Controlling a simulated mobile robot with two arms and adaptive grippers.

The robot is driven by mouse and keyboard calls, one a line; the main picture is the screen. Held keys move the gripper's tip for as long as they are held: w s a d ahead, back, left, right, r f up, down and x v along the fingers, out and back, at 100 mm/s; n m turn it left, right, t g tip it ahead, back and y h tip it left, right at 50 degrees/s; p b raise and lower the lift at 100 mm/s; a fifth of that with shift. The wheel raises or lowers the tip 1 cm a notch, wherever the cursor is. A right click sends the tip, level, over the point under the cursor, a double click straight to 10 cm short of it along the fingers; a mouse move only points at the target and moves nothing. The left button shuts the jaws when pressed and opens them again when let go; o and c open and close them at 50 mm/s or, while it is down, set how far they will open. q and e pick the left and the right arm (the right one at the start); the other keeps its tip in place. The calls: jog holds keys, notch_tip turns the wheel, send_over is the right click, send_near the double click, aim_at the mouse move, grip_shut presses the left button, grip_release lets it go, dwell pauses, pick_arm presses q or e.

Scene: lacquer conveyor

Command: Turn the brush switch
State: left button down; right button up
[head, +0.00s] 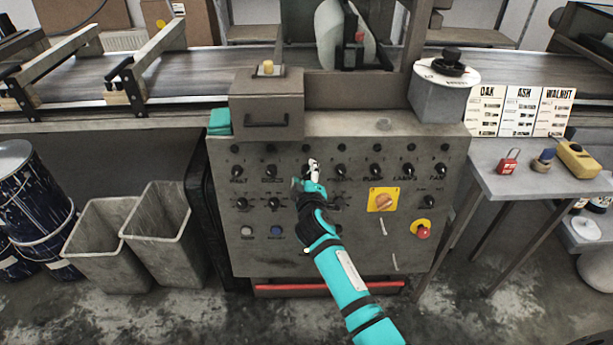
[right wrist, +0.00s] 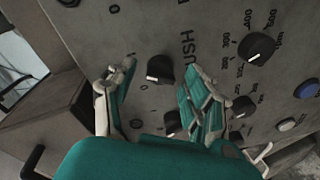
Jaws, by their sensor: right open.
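The brush switch is a black rotary knob with a white pointer mark, in the upper row of the grey control panel (head: 290,245). In the right wrist view the knob (right wrist: 160,69) lies between the fingers of my right gripper (right wrist: 152,88), beside lettering of which "USH" shows. The gripper is open, with one finger on each side of the knob; I cannot tell whether either touches it. In the head view my right gripper (head: 311,174) is in front of the panel and hides most of this knob and its label. My left gripper is not in view.
Similar knobs sit close by, such as the pump knob (head: 376,171) and the belt knob (head: 237,171). An orange switch on a yellow plate (head: 383,200) and a red emergency button (head: 423,232) are lower right. Grey bins (head: 165,235) stand left, a side table (head: 520,180) right.

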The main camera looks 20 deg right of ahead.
grip_shut()
dwell(0.4)
